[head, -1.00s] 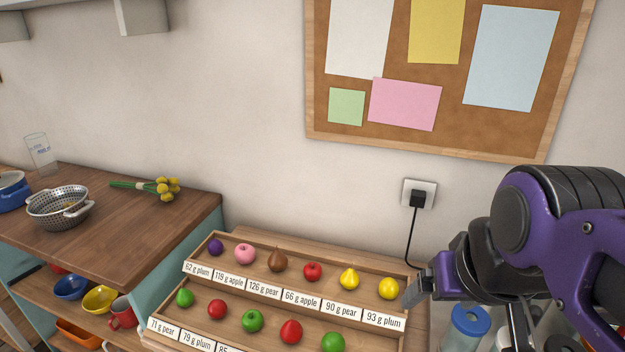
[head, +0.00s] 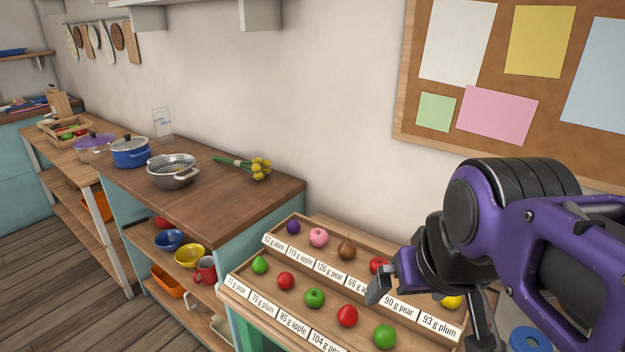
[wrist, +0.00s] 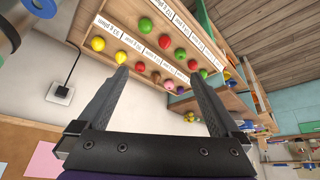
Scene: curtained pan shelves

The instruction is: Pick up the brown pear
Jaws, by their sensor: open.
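The brown pear (head: 346,247) stands in the back row of a wooden fruit tray (head: 276,231), behind the label "126 g pear". A pink apple is left of it and a red apple right of it. In the wrist view the brown pear (wrist: 156,77) shows beyond the space between my fingers. My gripper (head: 376,292) is open and empty, in front of the tray's right half in the head view. It is apart from the pear, and my arm hides part of the back row. In the wrist view my gripper (wrist: 160,82) has its two fingers spread.
Several fruits, such as a green apple (head: 315,298), fill the tray's front row. Left stands a wooden counter (head: 225,205) with a colander (head: 172,170), blue pot (head: 130,152) and yellow flowers (head: 260,168). A corkboard (head: 410,85) hangs behind. A blue-lidded jar (head: 528,340) is at lower right.

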